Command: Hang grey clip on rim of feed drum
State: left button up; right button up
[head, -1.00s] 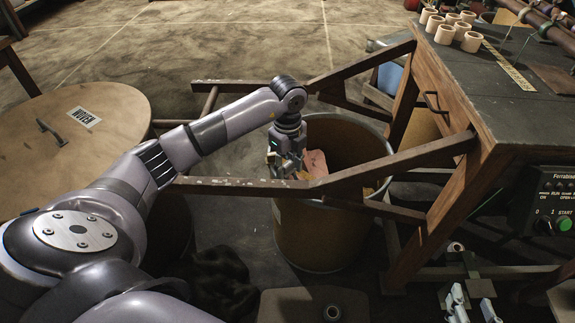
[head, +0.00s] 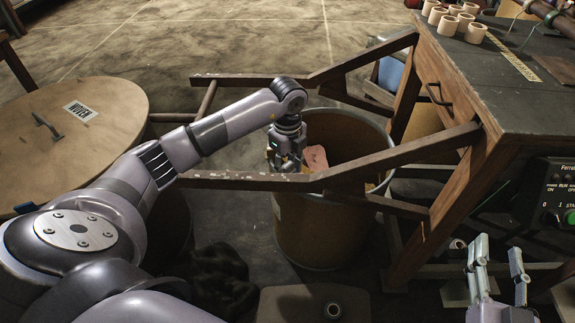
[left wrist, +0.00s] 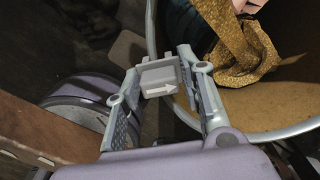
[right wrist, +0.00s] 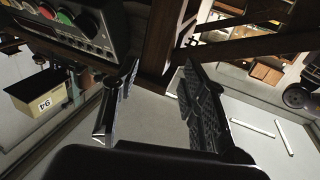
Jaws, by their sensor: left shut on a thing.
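The feed drum (head: 318,240) is a brown open drum with a metal rim, standing under a wooden frame; its rim (left wrist: 285,130) also shows in the left wrist view. My left gripper (head: 284,160) points down at the drum's left side. It is shut on the grey clip (left wrist: 160,77), a small block with a white arrow between the fingertips. The clip overlaps the rim in that view; I cannot tell whether they touch. In the head view the gripper hides the clip. My right gripper (head: 497,262) is open and empty at the lower right; its spread fingers show in the right wrist view (right wrist: 155,95).
Golden tape (left wrist: 245,50) lies inside the drum. A wooden frame rail (head: 250,182) crosses in front of the drum's opening. A round lid marked WOVEN (head: 60,150) is at left. A workbench (head: 510,100) and control box (head: 555,195) stand at right.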

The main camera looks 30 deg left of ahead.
pick_arm(q)
jog(key=shift+f+b, duration=0.35)
jog(key=shift+f, duration=0.65)
pick_arm(e)
jog(key=shift+s+a+r+t+y, duration=0.2)
jog(key=shift+r+t, duration=0.4)
jog(key=shift+r, duration=0.45)
jog(key=shift+a+r+t+y, duration=0.1)
jog(key=shift+r+t+y, duration=0.2)
jog(key=shift+r+t, duration=0.5)
jog(key=shift+r, duration=0.25)
pick_arm(q)
jog(key=o, duration=1)
notch_tip(320, 180, up, 12)
